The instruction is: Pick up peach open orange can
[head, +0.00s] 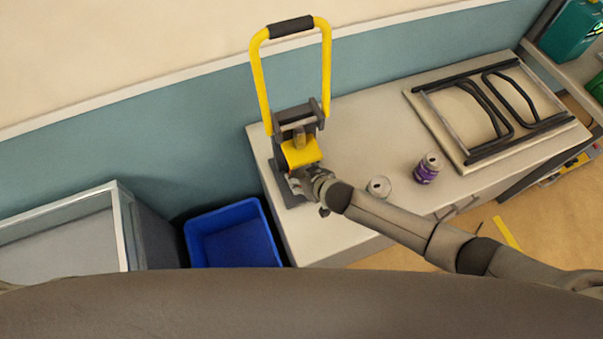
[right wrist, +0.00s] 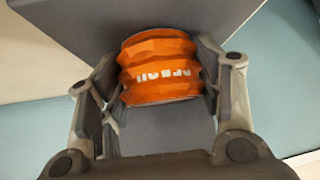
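An orange can (right wrist: 160,75) with white lettering and creased, ridged sides shows in the right wrist view. It sits between the fingertips of my right gripper (right wrist: 160,88), and the fingers appear to rest against both its sides. In the head view my right gripper (head: 308,180) is at the front of the yellow-and-black lever device (head: 301,152), over the left end of the table. The can is hidden there by the gripper and device. My left gripper is not in view.
On the table (head: 345,125), a pale can (head: 379,187) and a purple can (head: 427,170) stand right of the gripper, close to my arm. A folded black frame (head: 490,110) lies farther right. A blue bin (head: 235,235) stands below the table's left end.

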